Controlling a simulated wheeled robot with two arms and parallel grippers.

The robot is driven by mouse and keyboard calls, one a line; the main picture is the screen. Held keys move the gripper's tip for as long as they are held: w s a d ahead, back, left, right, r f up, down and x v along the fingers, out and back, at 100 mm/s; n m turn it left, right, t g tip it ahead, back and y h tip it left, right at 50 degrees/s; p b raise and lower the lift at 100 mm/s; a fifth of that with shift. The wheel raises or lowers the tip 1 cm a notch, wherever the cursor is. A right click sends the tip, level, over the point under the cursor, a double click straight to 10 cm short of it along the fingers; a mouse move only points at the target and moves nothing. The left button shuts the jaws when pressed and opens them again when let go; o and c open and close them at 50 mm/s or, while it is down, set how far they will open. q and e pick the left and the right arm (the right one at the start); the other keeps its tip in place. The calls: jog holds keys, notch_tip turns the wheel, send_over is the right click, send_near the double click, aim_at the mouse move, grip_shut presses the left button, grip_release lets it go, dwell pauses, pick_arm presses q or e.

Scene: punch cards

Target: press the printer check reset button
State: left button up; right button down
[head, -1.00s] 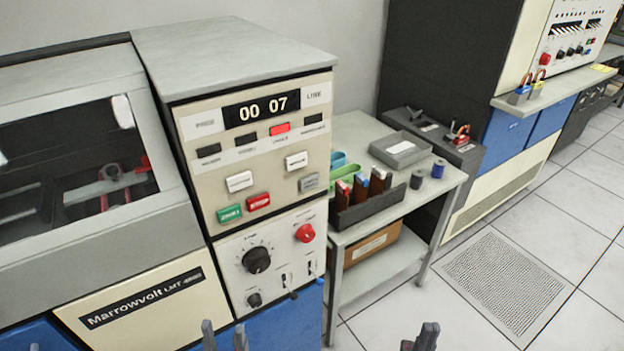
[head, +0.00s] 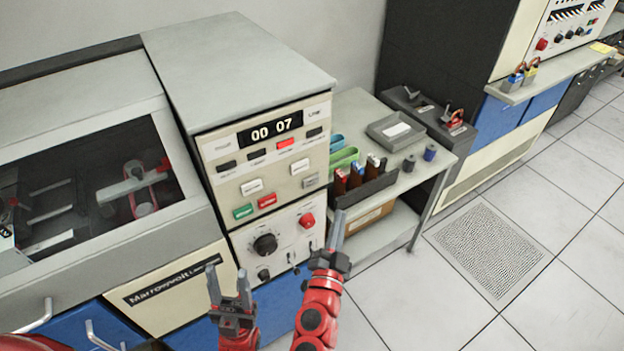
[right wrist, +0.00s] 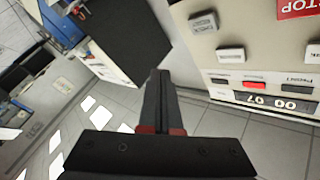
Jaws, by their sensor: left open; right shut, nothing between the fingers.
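The printer's cream control panel (head: 226,152) has two white buttons, a green one, a red one and a grey button (head: 310,181) at its right edge. The grey button's small lettering is hard to read; it also shows in the right wrist view (right wrist: 204,22), upside down. A red indicator (head: 285,143) is lit under the 00 07 display (head: 270,130). My right gripper (head: 337,232) is shut and empty, below and right of the grey button, apart from the panel. My left gripper (head: 228,287) is open and empty in front of the printer's lower left.
A side table (head: 362,104) right of the printer holds a card tray (head: 370,190), a grey tray (head: 395,131) and small spools. A red knob (head: 307,220) and a black dial (head: 265,244) sit below the buttons. The floor to the right is open.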

aim_at(317, 180)
jog(key=shift+w, duration=0.1)
jog(key=w+a+b, duration=0.2)
jog(key=w+a, duration=0.3)
jog(key=w, duration=0.2)
jog(key=shift+a, duration=0.1)
dwell(2.1)
jog(key=shift+w+a, duration=0.25)
jog(key=shift+w, duration=0.05)
jog(key=shift+w+a, duration=0.2)
jog(key=shift+w, duration=0.15)
dwell(0.7)
jog(key=shift+s, duration=0.1)
jog(key=shift+s+d+p, duration=0.35)
jog(key=shift+s+d, duration=0.15)
jog(key=shift+s, duration=0.1)
